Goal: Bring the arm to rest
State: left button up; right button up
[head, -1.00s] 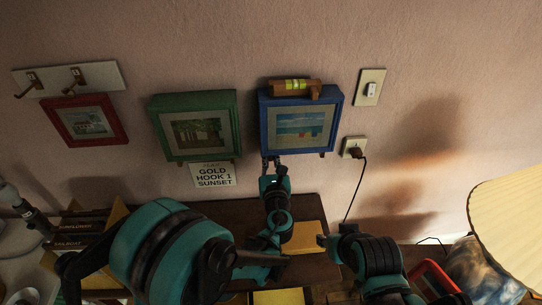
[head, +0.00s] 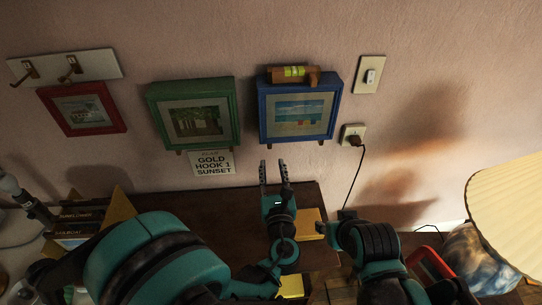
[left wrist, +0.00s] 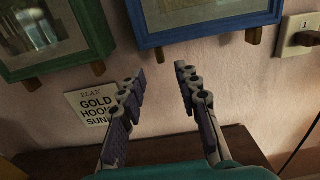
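My left gripper (head: 274,172) is open and empty. It points up at the wall, below the blue-framed picture (head: 264,118), with a gap between its fingertips and the frame. In the left wrist view its two fingers (left wrist: 158,84) are spread apart with only wall between them, and the bottom of the blue frame (left wrist: 205,33) is above. My right arm (head: 375,255) shows at the lower right of the head view; I cannot make out its fingers.
A spirit level (head: 293,75) lies on top of the blue frame. A green frame (head: 152,108), a red frame (head: 120,122) and a card (head: 212,163) are on the wall. A plug with a cord (head: 354,140), a lampshade (head: 515,215) and a dark cabinet top (head: 312,196) are nearby.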

pick_arm(q)
jog(key=shift+s, duration=0.75)
jog(key=s+a+f+n+g+y, duration=0.1)
jog(key=a+f+n+g+y, duration=0.15)
jog(key=a+n, duration=0.65)
jog(key=s+a+f+n+g+y, duration=0.1)
jog(key=a+n+g, duration=0.3)
jog(key=a+n, duration=0.45)
jog(key=s+a+n+g+h, duration=0.2)
jog(key=s+n, duration=0.4)
jog(key=n, duration=0.3)
jog(key=s+a+n+g+h, duration=0.2)
jog(key=s+n, duration=0.4)
jog(key=n, duration=0.3)
jog(key=shift+s+f, duration=0.2)
jog(key=shift+f, duration=0.05)
